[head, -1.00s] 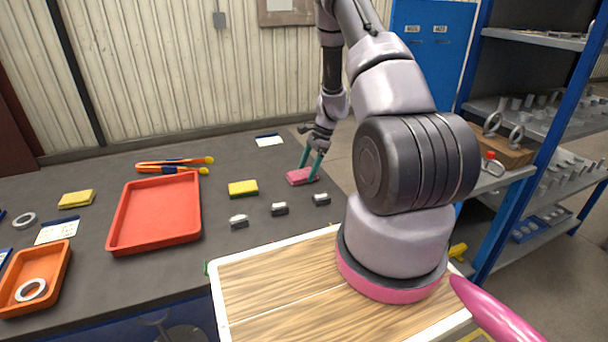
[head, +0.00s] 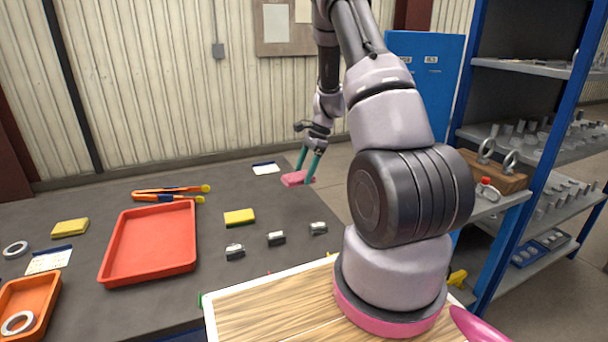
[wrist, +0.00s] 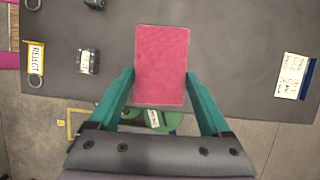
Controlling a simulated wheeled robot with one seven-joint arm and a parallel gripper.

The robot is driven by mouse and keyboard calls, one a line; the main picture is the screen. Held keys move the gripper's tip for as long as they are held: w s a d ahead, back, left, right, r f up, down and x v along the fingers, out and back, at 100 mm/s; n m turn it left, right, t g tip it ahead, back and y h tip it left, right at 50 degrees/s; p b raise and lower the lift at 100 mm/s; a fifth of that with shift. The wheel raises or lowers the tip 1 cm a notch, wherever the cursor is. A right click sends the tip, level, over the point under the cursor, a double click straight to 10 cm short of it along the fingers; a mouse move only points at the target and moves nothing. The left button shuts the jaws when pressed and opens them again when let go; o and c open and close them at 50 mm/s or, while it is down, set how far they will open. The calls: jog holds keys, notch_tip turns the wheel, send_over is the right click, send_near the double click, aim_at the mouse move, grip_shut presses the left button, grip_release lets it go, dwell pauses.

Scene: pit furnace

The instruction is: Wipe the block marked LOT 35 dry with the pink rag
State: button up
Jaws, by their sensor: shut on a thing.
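My gripper (head: 306,181) is shut on the pink rag (head: 295,179), a flat rectangular pad, and holds it above the right part of the dark bench. In the wrist view, the rag (wrist: 162,62) sits between the two green fingers, its face toward the camera. Three small grey metal blocks stand in a row on the bench: a left one (head: 235,251), a middle one (head: 276,238) and a right one (head: 318,228). The rag is apart from them. One labelled block (wrist: 88,61) shows left of the rag in the wrist view. I cannot read which is LOT 35.
A yellow sponge (head: 239,217) lies behind the blocks. A red tray (head: 150,243), orange tongs (head: 170,195) and an orange tray (head: 28,300) are further left. A white card (head: 266,169) lies at the back. A REJECT tag (wrist: 35,57) shows in the wrist view. Shelving (head: 500,210) stands right.

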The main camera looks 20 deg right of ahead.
jog(key=c, duration=0.4)
jog(key=s+a+r+n+g+h, duration=0.15)
jog(key=s+a+n, duration=0.45)
jog(key=a, duration=0.7)
jog(key=s+a+r+n+g, duration=0.25)
jog(key=s+a, duration=0.45)
jog(key=a, duration=0.5)
jog(key=shift+n+t, duration=0.25)
jog(key=shift+t, duration=0.25)
jog(key=shift+s+a+f, duration=0.1)
jog(key=shift+f, duration=1.3)
jog(key=shift+a+f, duration=0.1)
jog(key=shift+f, duration=1.3)
